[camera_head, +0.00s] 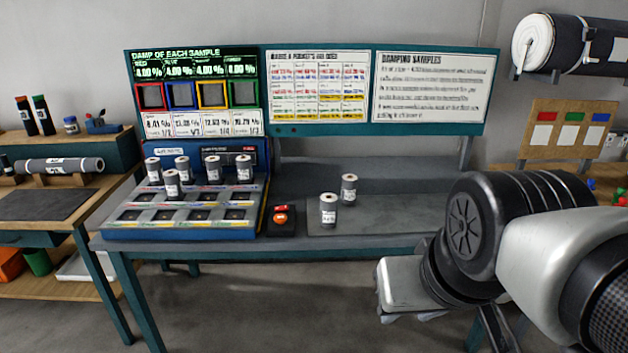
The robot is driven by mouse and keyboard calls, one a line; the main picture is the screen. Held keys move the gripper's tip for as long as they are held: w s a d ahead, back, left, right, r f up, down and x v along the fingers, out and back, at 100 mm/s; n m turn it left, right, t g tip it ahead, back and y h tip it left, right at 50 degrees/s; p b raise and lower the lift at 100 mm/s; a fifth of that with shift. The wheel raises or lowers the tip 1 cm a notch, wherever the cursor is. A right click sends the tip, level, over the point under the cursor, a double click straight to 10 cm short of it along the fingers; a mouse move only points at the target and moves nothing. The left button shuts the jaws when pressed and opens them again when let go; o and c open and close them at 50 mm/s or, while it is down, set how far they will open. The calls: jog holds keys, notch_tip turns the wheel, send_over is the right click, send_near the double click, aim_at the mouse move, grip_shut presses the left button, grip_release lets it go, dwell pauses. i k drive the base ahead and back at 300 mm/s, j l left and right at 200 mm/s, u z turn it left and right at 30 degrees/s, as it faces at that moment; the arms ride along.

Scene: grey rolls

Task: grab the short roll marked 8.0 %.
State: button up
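Several short grey rolls with white labels stand upright on the bench. Two are on the grey mat right of centre: a front roll (328,210) and one behind it (348,190). The others stand in the blue rack at the left: a far-left roll (152,170), a second (182,169), a front one (172,185), a middle one (212,169) and a right one (243,168). The label figures are too small to read, so I cannot tell which is marked 8.0 %. My gripper (408,316) is in front of the bench, right of and apart from the rolls; its finger opening is unclear.
The blue rack (205,226) has several slots. A red button on a black base (281,220) stands between rack and mat. Boards and coloured screens rise behind the teal bench (400,229). A side table (45,204) with a longer roll is at left. My arm covers the bench's right end.

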aim_at(328, 201)
jog(key=i+l, duration=0.2)
jog(key=i, duration=0.3)
jog(key=i+l, duration=0.2)
jog(key=i, duration=0.3)
jog(key=i+l, duration=0.2)
jog(key=i, duration=0.3)
jog(key=u, duration=0.05)
